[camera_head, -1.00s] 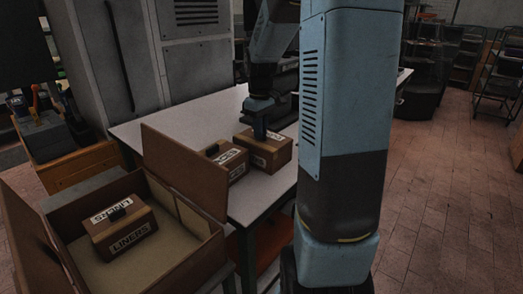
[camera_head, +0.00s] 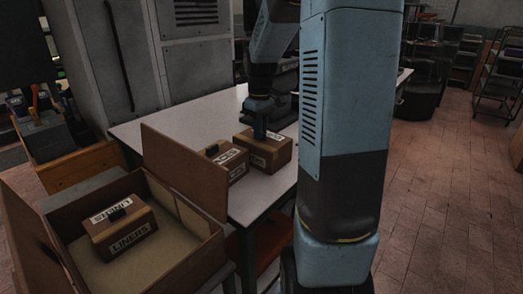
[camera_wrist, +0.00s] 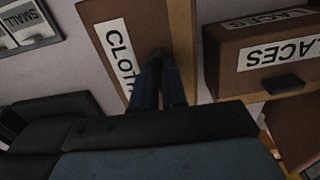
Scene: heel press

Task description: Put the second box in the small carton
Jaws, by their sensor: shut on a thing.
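An open brown carton (camera_head: 200,266) stands at the lower left of the head view, flaps raised. A box labelled LINERS (camera_head: 122,230) lies inside it. On the table are two more brown boxes. The left one, labelled LACES (camera_wrist: 262,52) in the wrist view, also shows in the head view (camera_head: 236,168). The right one, with a label starting CLOTH (camera_wrist: 170,20), is under my gripper (camera_head: 261,133); it also shows in the head view (camera_head: 268,155). My gripper (camera_wrist: 158,62) points down and is shut on the dark handle of the CLOTH box. The fingers hide much of the handle.
The pale table (camera_head: 180,122) has free room behind the boxes. The LACES box stands close beside the CLOTH box. Trays with a SMALL label (camera_wrist: 22,22) show at the wrist view's top left. A grey cabinet (camera_head: 110,60) stands behind.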

